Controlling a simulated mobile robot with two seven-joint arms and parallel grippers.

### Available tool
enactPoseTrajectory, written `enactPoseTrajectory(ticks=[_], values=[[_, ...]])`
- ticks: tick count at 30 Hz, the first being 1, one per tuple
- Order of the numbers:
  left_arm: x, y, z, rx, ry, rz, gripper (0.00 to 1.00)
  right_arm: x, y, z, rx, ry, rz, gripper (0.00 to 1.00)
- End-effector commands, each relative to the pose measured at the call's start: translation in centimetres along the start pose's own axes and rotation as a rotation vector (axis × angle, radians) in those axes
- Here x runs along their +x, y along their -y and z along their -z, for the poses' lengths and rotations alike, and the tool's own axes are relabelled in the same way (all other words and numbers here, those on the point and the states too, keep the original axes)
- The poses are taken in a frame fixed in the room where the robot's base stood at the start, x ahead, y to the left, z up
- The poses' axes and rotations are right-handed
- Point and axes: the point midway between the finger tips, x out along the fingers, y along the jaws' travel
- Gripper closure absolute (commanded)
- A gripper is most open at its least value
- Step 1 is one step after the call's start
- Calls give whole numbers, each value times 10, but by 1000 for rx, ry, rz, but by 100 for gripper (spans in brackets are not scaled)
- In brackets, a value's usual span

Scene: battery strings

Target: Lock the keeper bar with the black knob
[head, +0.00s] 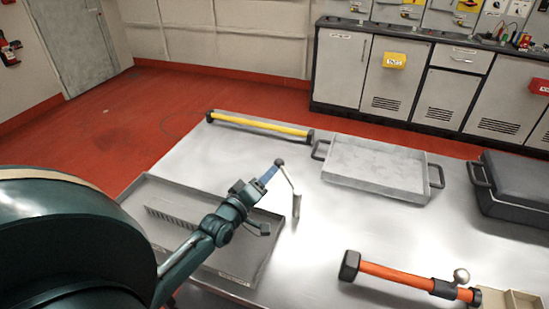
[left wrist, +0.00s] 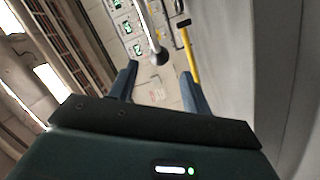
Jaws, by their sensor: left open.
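A thin pale bar with a dark round knob (head: 279,162) stands tilted over the right edge of a shallow grey tray (head: 160,182). I take it for the keeper bar (head: 289,180). Its lower end meets a small upright plate (head: 296,207). My left gripper (head: 270,173) is close beside the knob, its bluish fingertips just left of and below it. In the left wrist view the fingers (left wrist: 159,84) are spread apart, and the knob (left wrist: 159,57) shows beyond them, between their lines. I cannot tell whether they touch it. My right gripper is not in view.
A yellow bar (head: 260,124) lies at the table's far edge. A grey handled tray (head: 375,170) and a dark case (head: 515,180) stand to the right. An orange bar (head: 400,279) with a silver ball lies in front.

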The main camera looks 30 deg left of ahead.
Motion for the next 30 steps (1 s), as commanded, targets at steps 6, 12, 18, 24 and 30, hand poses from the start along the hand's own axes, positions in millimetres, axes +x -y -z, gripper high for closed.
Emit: enactPoseTrajectory(ticks=[6, 12, 18, 24, 30], values=[[30, -2, 1, 0, -1, -3, 51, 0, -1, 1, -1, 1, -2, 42], [59, 0, 1, 2, -1, -1, 51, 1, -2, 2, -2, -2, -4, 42], [72, -1, 0, 2, 0, -2, 51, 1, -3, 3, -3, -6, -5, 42], [73, 0, 0, 1, 1, -1, 51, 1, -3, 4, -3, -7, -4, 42], [73, 0, 0, 1, 0, -1, 63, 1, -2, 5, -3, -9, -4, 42]])
